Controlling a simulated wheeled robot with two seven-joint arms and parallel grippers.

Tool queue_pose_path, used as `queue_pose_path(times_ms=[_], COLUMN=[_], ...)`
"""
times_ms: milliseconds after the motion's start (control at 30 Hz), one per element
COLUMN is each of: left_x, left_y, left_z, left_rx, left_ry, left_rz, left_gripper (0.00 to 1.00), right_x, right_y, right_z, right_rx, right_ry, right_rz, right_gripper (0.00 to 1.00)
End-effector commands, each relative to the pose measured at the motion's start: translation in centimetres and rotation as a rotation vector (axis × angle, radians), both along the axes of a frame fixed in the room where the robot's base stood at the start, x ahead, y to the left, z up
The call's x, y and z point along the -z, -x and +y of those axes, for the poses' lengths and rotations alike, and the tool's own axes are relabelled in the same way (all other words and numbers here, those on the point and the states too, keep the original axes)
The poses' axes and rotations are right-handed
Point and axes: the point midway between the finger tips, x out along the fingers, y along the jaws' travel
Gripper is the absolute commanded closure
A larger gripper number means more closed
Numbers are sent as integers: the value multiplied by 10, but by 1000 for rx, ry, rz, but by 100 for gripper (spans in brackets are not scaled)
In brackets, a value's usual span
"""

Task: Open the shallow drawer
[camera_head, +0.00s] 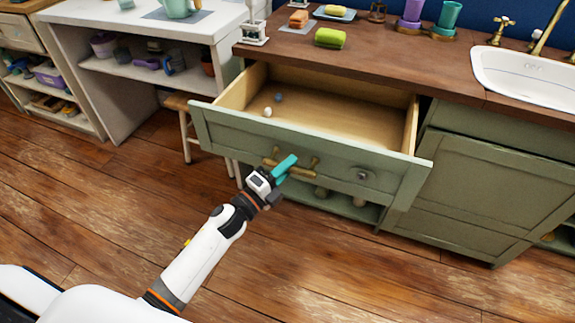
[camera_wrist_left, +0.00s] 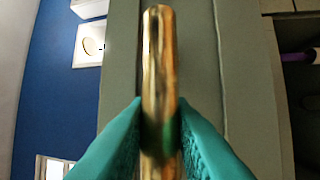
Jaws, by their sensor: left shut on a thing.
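The shallow drawer (camera_head: 318,146) has a green front and a pale wooden inside. It stands pulled well out from under the brown counter. Its brass bar handle (camera_head: 302,172) is on the front, left of a round grey knob (camera_head: 361,174). My left gripper (camera_head: 284,168), with teal fingers, is at the handle. In the left wrist view the two fingers lie on either side of the brass handle (camera_wrist_left: 158,70) and are shut on it. Two small round things (camera_head: 268,112) lie in the drawer at its left. My right gripper is not in view.
A white sink (camera_head: 525,75) is set in the counter (camera_head: 410,58) at right, above a green cabinet door (camera_head: 465,190). A wooden stool (camera_head: 183,103) stands left of the drawer, near a white shelf unit (camera_head: 120,90). The wooden floor in front is clear.

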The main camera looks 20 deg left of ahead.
Motion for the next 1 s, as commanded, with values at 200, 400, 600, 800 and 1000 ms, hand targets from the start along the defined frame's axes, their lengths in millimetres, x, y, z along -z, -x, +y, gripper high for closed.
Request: queue_pose_path(times_ms=[200,400,600,800,1000], left_x=[1,1,0,4,12], left_y=[0,0,0,13,51], left_z=[0,0,0,6,23], left_rx=[-1,-1,0,0,-1], left_ry=[0,0,0,1,-2], left_rz=[1,1,0,4,5], left_gripper=[100,59,59,59,59], right_x=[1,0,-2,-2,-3], right_y=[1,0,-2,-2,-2], right_z=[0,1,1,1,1], right_rx=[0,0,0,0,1], right_ry=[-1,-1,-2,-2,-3], right_rz=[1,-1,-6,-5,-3], right_gripper=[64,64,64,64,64])
